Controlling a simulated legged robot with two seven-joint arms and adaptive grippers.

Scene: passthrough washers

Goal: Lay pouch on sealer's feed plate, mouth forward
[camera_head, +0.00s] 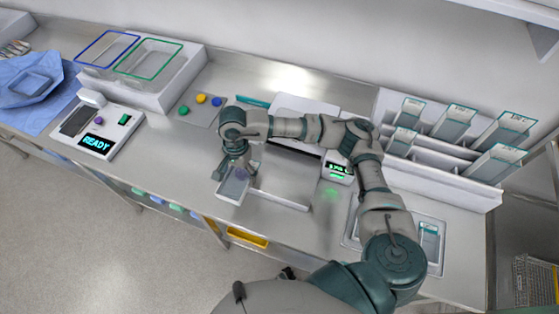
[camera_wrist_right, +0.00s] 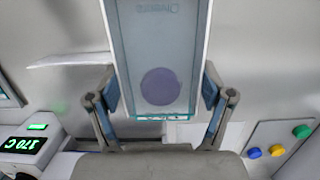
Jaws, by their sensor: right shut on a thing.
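My right gripper (camera_head: 237,168) is shut on a clear, bluish pouch (camera_head: 232,188) and holds it over the front part of the bench. In the right wrist view the pouch (camera_wrist_right: 160,45) sits between the two fingers, with a purple disc (camera_wrist_right: 160,86) showing inside. I cannot tell which end is its mouth. The sealer (camera_head: 305,104) is right of the pouch, partly hidden by my right arm; its green display (camera_head: 338,170) is lit. Its flat steel feed plate (camera_head: 285,187) lies in front, just right of the pouch. My left gripper is not in view.
A white device reading READY (camera_head: 97,143) stands at the left. Three coloured buttons (camera_head: 201,99) sit behind the gripper. A rack (camera_head: 435,160) with several pouches is at the right, with a steel tray (camera_head: 432,262) in front. Bare bench lies left of the pouch.

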